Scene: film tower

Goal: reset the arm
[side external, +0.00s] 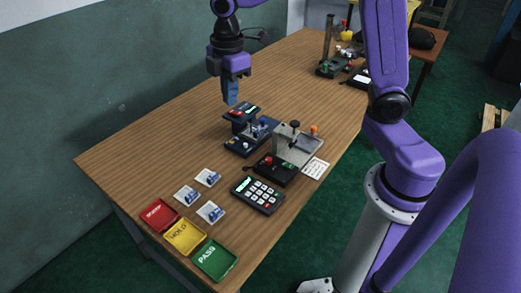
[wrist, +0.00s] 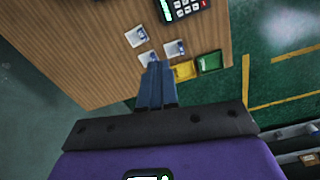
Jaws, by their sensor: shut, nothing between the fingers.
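My gripper (side external: 231,92) hangs above the wooden table (side external: 130,140), just over a dark blue device (side external: 243,112) with a lit display. Its blue fingers are together with nothing between them. In the wrist view my gripper (wrist: 156,66) also shows shut, pointing over the table edge beside the small cards and trays. From the side I cannot tell exactly how much space lies between the fingertips and the device.
Red (side external: 159,214), yellow (side external: 184,236) and green (side external: 214,260) trays lie at the table's near end. Several small white cards (side external: 208,177), a keypad (side external: 257,194) and a grey fixture (side external: 297,145) are nearby. The left side of the table is clear.

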